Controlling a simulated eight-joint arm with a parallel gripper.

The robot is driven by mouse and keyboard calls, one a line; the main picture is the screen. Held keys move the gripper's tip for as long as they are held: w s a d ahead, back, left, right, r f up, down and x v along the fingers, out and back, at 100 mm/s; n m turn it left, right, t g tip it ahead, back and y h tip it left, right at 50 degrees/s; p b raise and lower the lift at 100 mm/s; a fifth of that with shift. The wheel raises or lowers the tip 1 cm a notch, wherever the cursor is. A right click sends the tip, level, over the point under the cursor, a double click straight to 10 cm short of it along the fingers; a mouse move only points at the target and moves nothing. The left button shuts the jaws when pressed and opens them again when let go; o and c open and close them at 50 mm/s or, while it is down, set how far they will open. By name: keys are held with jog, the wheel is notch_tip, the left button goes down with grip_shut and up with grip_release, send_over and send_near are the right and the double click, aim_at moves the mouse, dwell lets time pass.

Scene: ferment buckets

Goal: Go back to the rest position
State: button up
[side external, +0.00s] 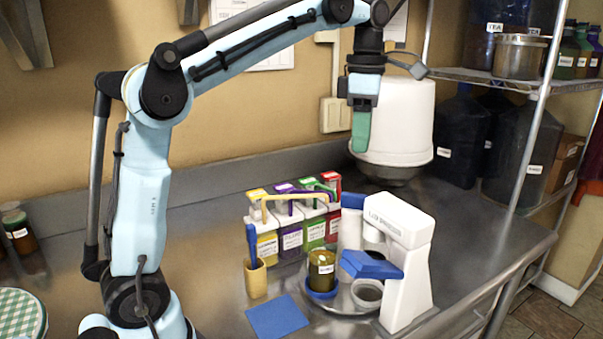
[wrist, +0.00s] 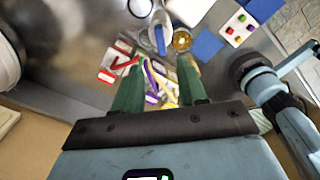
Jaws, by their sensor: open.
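My gripper (side external: 361,130) is raised high above the back of the steel counter, pointing down, in front of the large white container. In the wrist view my gripper (wrist: 157,82) shows two green fingers spread apart with nothing between them. The fingers are clear of every object on the counter. In the side view only one green finger can be made out, as the other is hidden behind it.
A white machine (side external: 408,262) stands at the counter's right, beside an amber jar (side external: 321,270). Several colored labelled boxes (side external: 290,235) stand behind. A blue mat (side external: 277,317) lies in front. The large white container (side external: 402,115) is close to my gripper. A wire shelf (side external: 490,80) stands at right.

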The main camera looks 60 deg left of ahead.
dwell(0.3)
jog(key=s+d+f+m+t, duration=0.2)
jog(key=s+f+m, duration=0.3)
jog(key=f+m, duration=0.4)
jog(key=s+d+f+m+t, duration=0.2)
jog(key=s+f+m+t, duration=0.3)
jog(key=m, duration=1.3)
notch_tip(320, 180, down, 4)
jog(key=shift+s+d+r, duration=0.15)
jog(key=shift+s+d, duration=0.2)
jog(key=shift+s, duration=0.4)
